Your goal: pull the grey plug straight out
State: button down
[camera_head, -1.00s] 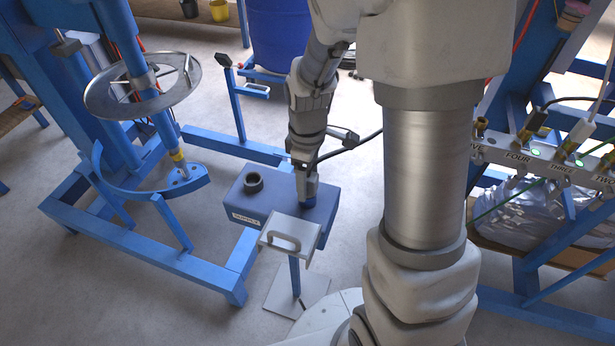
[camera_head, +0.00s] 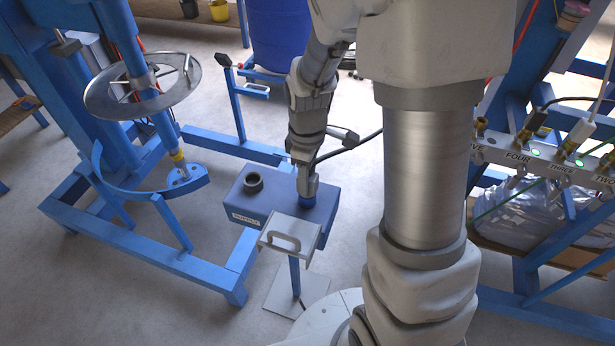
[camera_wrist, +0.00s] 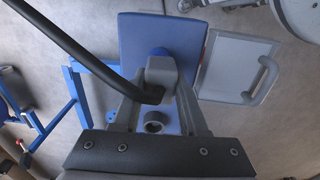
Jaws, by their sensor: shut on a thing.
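The grey plug (camera_wrist: 161,72) shows in the wrist view between the two fingers of my gripper (camera_wrist: 160,84), which are shut on it. A black cable (camera_wrist: 85,58) runs from the plug to the upper left. The plug's far end is at a blue round socket (camera_wrist: 159,51) on the blue box (camera_wrist: 135,35); I cannot tell how deep it sits. In the head view my gripper (camera_head: 306,184) points down at the box (camera_head: 272,210), right above the blue socket (camera_head: 306,201). The plug is mostly hidden there by the fingers.
An empty dark round socket (camera_head: 253,182) stands on the box's left part. A grey plate with a handle (camera_head: 287,240) is at its front. A blue mixer frame (camera_head: 150,250) stands to the left. A panel with valves and green lights (camera_head: 550,165) is at the right.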

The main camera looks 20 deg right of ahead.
jog(key=shift+r, duration=0.2)
jog(key=shift+r+p, duration=2.35)
jog(key=shift+r, duration=0.5)
jog(key=shift+r+p, duration=1.6)
jog(key=shift+r, duration=0.45)
jog(key=shift+w+f, duration=0.1)
